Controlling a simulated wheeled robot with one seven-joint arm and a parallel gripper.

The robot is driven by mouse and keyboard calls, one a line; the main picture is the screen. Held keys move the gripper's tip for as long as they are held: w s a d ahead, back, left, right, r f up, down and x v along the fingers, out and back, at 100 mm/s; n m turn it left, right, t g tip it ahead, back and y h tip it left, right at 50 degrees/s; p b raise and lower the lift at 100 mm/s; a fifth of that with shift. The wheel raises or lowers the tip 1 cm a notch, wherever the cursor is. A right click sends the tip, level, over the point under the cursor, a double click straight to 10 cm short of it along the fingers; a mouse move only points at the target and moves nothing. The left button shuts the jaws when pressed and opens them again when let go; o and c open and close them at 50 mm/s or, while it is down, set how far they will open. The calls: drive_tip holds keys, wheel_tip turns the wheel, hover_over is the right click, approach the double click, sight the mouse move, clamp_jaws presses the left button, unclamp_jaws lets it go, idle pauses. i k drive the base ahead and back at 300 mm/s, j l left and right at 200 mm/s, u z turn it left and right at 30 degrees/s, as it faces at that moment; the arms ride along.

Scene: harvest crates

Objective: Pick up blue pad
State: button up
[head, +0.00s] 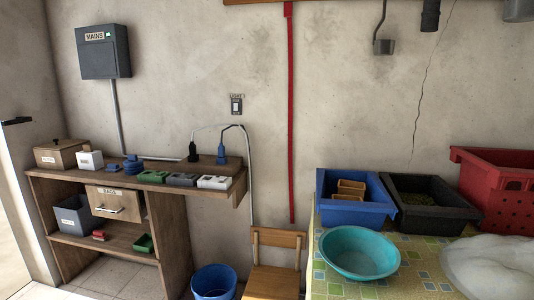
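A small blue object (133,165) sits on the top of the wooden desk (240,186) at the left. It looks low and stepped, with a flatter dark blue part at its left side. It is too small to tell for sure whether this is the blue pad or more than one piece. A white box stands to its left and a green block to its right. My gripper is not in view, and nothing is seen touching the blue object.
Black and blue plugs (221,156) stand behind. A chair (275,262) and blue bucket (214,283) are at right.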

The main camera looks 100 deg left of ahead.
sight(111, 168)
drive_tip(key=u, duration=3.95)
